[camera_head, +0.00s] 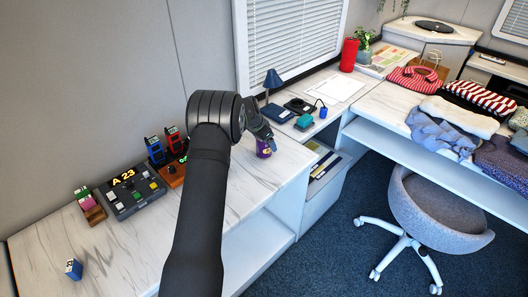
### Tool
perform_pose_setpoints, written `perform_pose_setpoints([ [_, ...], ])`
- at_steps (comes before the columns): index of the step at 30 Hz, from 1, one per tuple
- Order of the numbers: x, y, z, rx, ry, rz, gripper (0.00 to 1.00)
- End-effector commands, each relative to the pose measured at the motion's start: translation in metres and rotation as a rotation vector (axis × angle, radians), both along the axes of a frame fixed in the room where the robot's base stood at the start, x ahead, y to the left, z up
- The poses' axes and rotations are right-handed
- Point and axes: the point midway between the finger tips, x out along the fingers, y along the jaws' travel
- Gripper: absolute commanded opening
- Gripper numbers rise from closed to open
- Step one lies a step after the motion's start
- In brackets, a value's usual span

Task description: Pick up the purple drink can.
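The purple drink can (263,150) stands on the marbled white counter (240,188) near its front right edge, just right of my arm's black wrist. My gripper (270,141) is right at the can's top, from above and behind; its fingers are small and dark in this view. I cannot tell whether the fingers are around the can, touching it or apart from it. Part of the can's upper side is hidden by the gripper.
A button panel (134,191) and red and blue devices (155,149) stand left of my arm. A small blue box (74,268) lies at the front left. A blue lamp (272,80) and a teal item (304,121) are beyond the can. A grey chair (437,212) stands at right.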

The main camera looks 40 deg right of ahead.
Motion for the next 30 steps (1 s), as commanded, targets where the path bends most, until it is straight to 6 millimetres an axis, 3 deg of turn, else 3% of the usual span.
perform_pose_setpoints([
  [1,0.0,0.0,0.0,0.0,0.0,0.0,0.72],
  [8,0.0,0.0,0.0,0.0,0.0,0.0,0.27],
  [20,0.0,0.0,0.009,-0.001,-0.001,-0.001,0.26],
  [27,-0.001,0.0,0.046,-0.002,-0.002,-0.002,0.26],
  [30,-0.025,-0.003,0.057,0.0,0.0,-0.005,0.26],
])
